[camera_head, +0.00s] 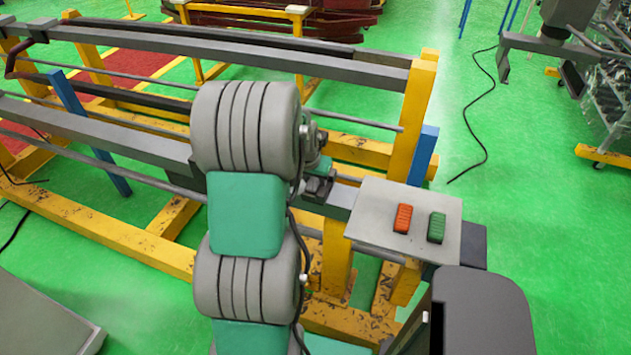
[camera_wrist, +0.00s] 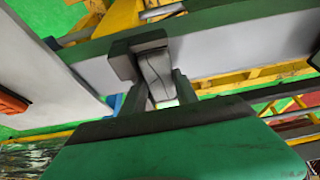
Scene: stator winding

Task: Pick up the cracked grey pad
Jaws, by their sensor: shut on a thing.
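The cracked grey pad (camera_wrist: 156,71) shows in the wrist view, a light grey block with dark crack lines. My gripper (camera_wrist: 160,88) is shut on it, with one dark finger on each side. A dark grey block (camera_wrist: 121,62) sits against the pad's left and upper side; I cannot tell whether it touches. The pad is over or at the long grey beam, and I cannot tell whether it is clear of it. In the head view my gripper (camera_head: 318,187) is small and partly behind my arm, and the pad cannot be made out there.
A light grey plate (camera_head: 368,233) right of my gripper carries a red-orange ribbed pad (camera_head: 403,218) and a green ribbed pad (camera_head: 436,228). The yellow frame (camera_head: 418,95) with long grey rails stands at left and behind. Green floor (camera_head: 540,200) is open at right, with a black cable.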

